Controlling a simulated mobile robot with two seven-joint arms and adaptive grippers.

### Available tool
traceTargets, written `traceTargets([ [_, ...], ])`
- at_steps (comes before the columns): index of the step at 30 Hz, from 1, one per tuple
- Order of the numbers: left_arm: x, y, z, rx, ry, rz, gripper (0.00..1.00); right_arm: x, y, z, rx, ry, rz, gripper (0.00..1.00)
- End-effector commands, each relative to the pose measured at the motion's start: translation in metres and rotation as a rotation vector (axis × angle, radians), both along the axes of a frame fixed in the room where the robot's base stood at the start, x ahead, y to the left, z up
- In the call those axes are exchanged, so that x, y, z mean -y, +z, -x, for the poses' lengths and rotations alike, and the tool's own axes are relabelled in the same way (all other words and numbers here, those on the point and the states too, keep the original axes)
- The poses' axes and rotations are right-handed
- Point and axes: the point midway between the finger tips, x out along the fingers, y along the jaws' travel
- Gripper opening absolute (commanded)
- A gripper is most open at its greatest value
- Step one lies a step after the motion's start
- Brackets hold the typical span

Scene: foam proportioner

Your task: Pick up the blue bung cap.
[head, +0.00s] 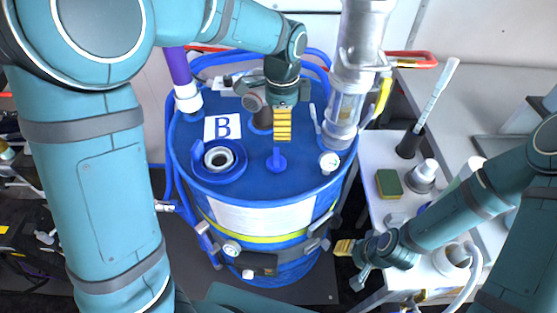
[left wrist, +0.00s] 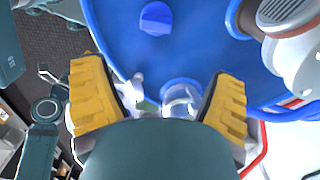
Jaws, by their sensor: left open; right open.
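The blue bung cap (head: 277,161) with a raised grip sits on top of the blue drum (head: 250,185). In the left wrist view the cap (left wrist: 155,18) is near the top edge, beyond my fingertips and not between them. My left gripper (head: 283,124) hangs over the drum top, pointing down, with yellow fingertips just above the cap in the head view. It is open and empty; its fingers (left wrist: 163,100) stand wide apart in the wrist view. My right gripper (head: 350,262) is open beside the drum, low at the right, and holds nothing.
A bench with a sponge (head: 389,183) is at the right.

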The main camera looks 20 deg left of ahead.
Motion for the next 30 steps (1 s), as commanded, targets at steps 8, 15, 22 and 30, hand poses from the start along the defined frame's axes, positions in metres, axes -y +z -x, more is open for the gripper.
traceTargets([
  [8, -0.001, -0.053, 0.002, -0.005, 0.0, -0.003, 0.86, -0.001, -0.008, 0.003, -0.007, 0.006, -0.002, 0.47],
  [15, -0.001, -0.076, 0.002, -0.002, 0.001, 0.0, 0.86, -0.001, -0.011, 0.005, -0.01, 0.008, -0.003, 0.47],
  [22, -0.008, -0.098, 0.007, -0.003, 0.002, -0.001, 0.86, -0.001, -0.016, 0.006, -0.013, 0.01, -0.003, 0.47],
  [30, -0.011, -0.128, 0.009, -0.002, 0.002, 0.0, 0.86, -0.002, -0.021, 0.008, -0.017, 0.014, -0.005, 0.47],
])
